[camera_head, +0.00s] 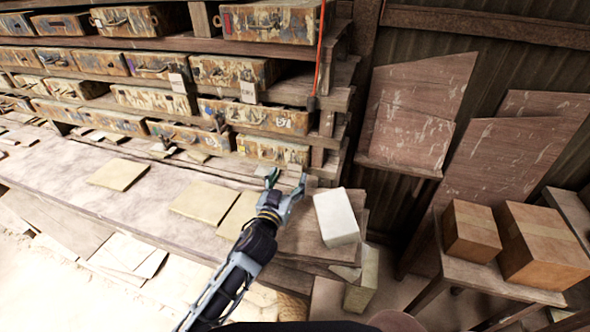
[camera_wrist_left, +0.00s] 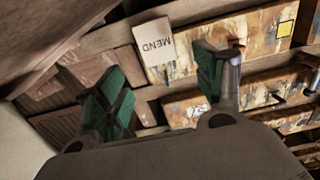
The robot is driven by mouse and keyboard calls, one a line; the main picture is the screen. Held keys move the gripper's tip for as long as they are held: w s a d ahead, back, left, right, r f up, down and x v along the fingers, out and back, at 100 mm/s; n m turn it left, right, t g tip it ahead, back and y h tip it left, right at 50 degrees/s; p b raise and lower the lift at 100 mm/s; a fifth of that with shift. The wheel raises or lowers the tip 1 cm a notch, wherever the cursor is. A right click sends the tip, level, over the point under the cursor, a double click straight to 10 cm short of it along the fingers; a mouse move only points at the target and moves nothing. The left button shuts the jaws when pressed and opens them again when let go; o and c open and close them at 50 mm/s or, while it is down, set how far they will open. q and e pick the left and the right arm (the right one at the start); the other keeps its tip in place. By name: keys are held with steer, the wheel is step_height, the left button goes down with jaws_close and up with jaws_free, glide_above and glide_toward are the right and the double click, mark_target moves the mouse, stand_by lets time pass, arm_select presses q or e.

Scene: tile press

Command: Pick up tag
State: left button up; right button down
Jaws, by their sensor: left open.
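A white paper tag (camera_head: 248,92) hangs at the front of the shelf of drawers, near its right end. In the left wrist view a white tag (camera_wrist_left: 155,48) shows the word MEND, seen turned over, between and beyond the fingertips. A second pale tag (camera_head: 178,83) hangs further left on the same shelf. My left gripper (camera_head: 285,183) is open and empty, below the tags and just above the worktop. Its green-padded fingers (camera_wrist_left: 162,88) are spread apart, and neither touches the tag. My right gripper is in neither view.
Worn painted drawers (camera_head: 262,118) fill the shelves behind the long bench (camera_head: 60,165). Flat tan tiles (camera_head: 204,202) lie on the bench. A white block (camera_head: 336,217) stands right of my left gripper. Brown boxes (camera_head: 471,231) stand further right. A red cord (camera_head: 319,50) hangs by the shelf post.

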mark_target(294, 166)
arm_select(q)
steer(key=shift+w+d, duration=0.15)
steer(key=shift+w, duration=0.35)
steer(key=shift+w, duration=0.1)
steer(key=shift+p+x, duration=0.65)
steer(key=shift+x, duration=1.85)
steer(key=c, duration=1)
